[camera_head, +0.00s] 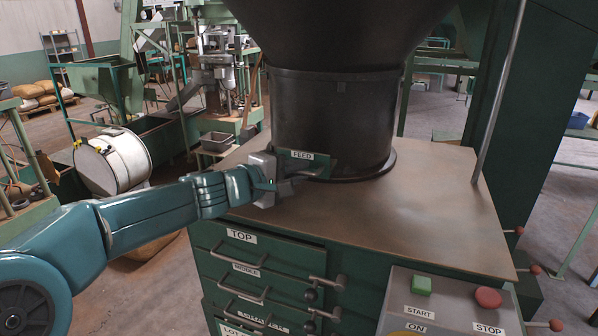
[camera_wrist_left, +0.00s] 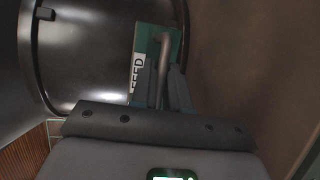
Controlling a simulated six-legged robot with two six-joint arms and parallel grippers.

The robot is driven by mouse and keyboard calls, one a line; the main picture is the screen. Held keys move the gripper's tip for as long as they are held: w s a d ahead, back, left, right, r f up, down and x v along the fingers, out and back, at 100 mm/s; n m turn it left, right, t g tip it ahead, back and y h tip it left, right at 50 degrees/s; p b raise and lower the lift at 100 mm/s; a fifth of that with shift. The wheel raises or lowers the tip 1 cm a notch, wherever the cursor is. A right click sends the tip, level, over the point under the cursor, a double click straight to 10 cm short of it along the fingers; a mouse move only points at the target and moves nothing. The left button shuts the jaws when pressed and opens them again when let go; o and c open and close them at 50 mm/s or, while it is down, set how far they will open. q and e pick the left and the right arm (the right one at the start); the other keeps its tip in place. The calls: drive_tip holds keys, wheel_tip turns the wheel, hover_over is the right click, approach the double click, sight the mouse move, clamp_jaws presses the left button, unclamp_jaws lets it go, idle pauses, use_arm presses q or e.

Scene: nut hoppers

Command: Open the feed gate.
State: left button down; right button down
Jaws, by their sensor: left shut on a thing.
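The feed gate (camera_head: 321,161) is a small green plate with a white FEED label, low on the front of the dark round hopper neck (camera_head: 330,110). My left gripper (camera_head: 290,180) reaches in from the left and is shut on the grey gate handle (camera_head: 312,173). In the left wrist view the gate (camera_wrist_left: 145,40) lies against the dark cylinder, and the handle (camera_wrist_left: 164,42) runs down between the fingers (camera_wrist_left: 162,85). The fingers hide the handle's lower part. My right gripper is not in view.
The hopper stands on a brown metal top (camera_head: 440,200) with bare room to its right. Below are green labelled drawers (camera_head: 262,265) with handles. A panel with a green START button (camera_head: 421,285) and a red STOP button (camera_head: 488,298) is at front right. A white drum (camera_head: 112,160) lies left.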

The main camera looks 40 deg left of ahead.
use_arm(q)
drive_tip(key=s+b, duration=0.1)
drive_tip(key=s, duration=0.2)
drive_tip(key=s+d, duration=0.1)
drive_tip(key=s, duration=0.2)
drive_tip(key=shift+d+b, duration=0.2)
drive_tip(key=shift+b, duration=0.2)
drive_tip(key=c, duration=1.2)
unclamp_jaws()
drive_tip(key=shift+s, duration=0.1)
drive_tip(key=b+v, duration=0.2)
drive_tip(key=v, duration=1.4)
drive_tip(key=shift+s, duration=0.15)
drive_tip(key=shift+s, duration=0.1)
